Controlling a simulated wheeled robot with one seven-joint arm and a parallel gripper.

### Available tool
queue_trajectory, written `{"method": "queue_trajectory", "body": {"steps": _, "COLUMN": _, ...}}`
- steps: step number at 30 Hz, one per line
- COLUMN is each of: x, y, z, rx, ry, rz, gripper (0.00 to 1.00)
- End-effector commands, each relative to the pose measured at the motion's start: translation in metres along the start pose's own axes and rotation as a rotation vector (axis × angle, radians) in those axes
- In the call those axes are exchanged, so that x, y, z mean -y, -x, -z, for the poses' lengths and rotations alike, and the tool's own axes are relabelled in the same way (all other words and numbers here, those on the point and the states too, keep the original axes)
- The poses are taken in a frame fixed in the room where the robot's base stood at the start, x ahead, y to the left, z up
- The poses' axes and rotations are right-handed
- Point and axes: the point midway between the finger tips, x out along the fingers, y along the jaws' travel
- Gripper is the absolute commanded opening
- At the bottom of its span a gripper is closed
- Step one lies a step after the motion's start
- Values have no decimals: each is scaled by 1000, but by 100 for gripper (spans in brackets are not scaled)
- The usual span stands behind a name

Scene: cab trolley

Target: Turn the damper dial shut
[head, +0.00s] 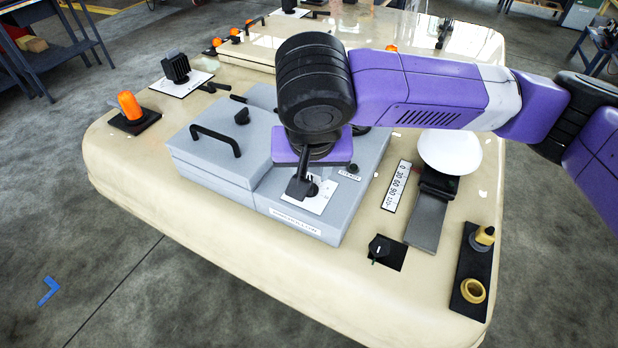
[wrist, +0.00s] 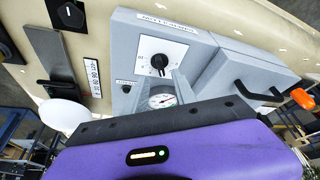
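A black dial (wrist: 160,62) with a pointer sits on a white square plate on the grey box. I take it to be the damper dial; the box-edge label is too small to read surely. In the head view the white plate (head: 325,197) shows under my gripper (head: 303,189), which partly hides the dial. In the wrist view the two fingers of my gripper (wrist: 164,76) stand apart, with their tips close to the dial. I cannot tell whether they touch it. A round gauge (wrist: 162,101) with a red needle shows between the fingers.
The grey box (head: 215,165) has a black handle (head: 215,139) on its left part. A black knob (head: 379,247), a lever plate (head: 428,222), a white dome (head: 450,150) and yellow fittings (head: 473,291) stand to the right.

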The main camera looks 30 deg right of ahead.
Motion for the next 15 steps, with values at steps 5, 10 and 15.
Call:
{"method": "queue_trajectory", "body": {"steps": 5, "x": 0, "y": -28, "z": 0, "rx": 1, "ry": 0, "rz": 0, "gripper": 33}}
{"method": "queue_trajectory", "body": {"steps": 10, "x": 0, "y": -48, "z": 0, "rx": 1, "ry": 1, "rz": 2, "gripper": 33}}
{"method": "queue_trajectory", "body": {"steps": 15, "x": 1, "y": -56, "z": 0, "rx": 0, "ry": 2, "rz": 3, "gripper": 33}}
